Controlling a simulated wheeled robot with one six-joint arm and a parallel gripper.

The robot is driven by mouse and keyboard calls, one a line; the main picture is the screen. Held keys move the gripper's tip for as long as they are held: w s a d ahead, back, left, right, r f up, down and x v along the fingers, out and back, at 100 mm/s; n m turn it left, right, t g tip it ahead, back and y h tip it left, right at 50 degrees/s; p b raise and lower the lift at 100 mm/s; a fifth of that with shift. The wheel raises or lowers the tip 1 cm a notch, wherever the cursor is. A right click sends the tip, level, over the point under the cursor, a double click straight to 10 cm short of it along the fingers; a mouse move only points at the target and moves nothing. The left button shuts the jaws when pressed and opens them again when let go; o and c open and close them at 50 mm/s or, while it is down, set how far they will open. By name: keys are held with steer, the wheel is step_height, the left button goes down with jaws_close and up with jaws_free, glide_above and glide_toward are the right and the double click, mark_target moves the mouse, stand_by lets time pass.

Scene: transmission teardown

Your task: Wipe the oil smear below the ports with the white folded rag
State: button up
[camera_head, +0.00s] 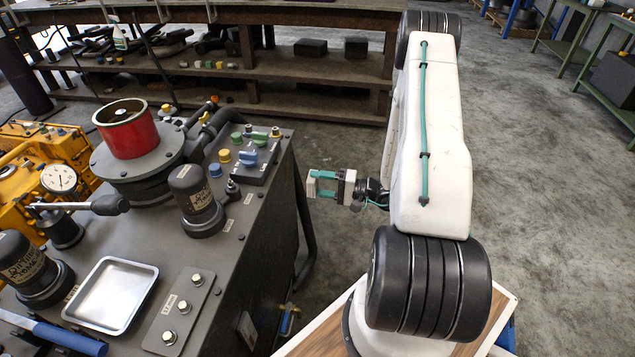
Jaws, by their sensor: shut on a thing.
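My gripper (322,184) has teal fingers and points left, just off the right side of the dark machine housing (262,215). It is shut on a small pale piece (311,186) at the fingertips, which looks like the white folded rag. A gap shows between the gripper and the housing. Coloured caps and knobs (247,157) sit on the housing's top near the right edge; I cannot tell whether these are the ports. I cannot make out the oil smear; the housing's right side is dark and seen steeply.
On the housing top are a red cylinder (127,130), a metal tray (112,295), a bolted plate (178,312), black canisters (194,197) and a blue-handled tool (62,337). A shelf rack (270,82) stands behind. The floor (545,190) at right is clear.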

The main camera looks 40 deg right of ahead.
mark_target(291, 165)
steer(key=shift+x, duration=2.7)
steer(key=shift+x, duration=0.9)
steer(key=shift+w+d, duration=0.5)
steer(key=shift+d, duration=0.25)
steer(key=shift+w+d, duration=0.5)
steer(key=shift+d, duration=0.2)
steer(key=shift+w+d, duration=1.2)
steer(key=shift+d, duration=0.15)
steer(key=shift+s, duration=0.1)
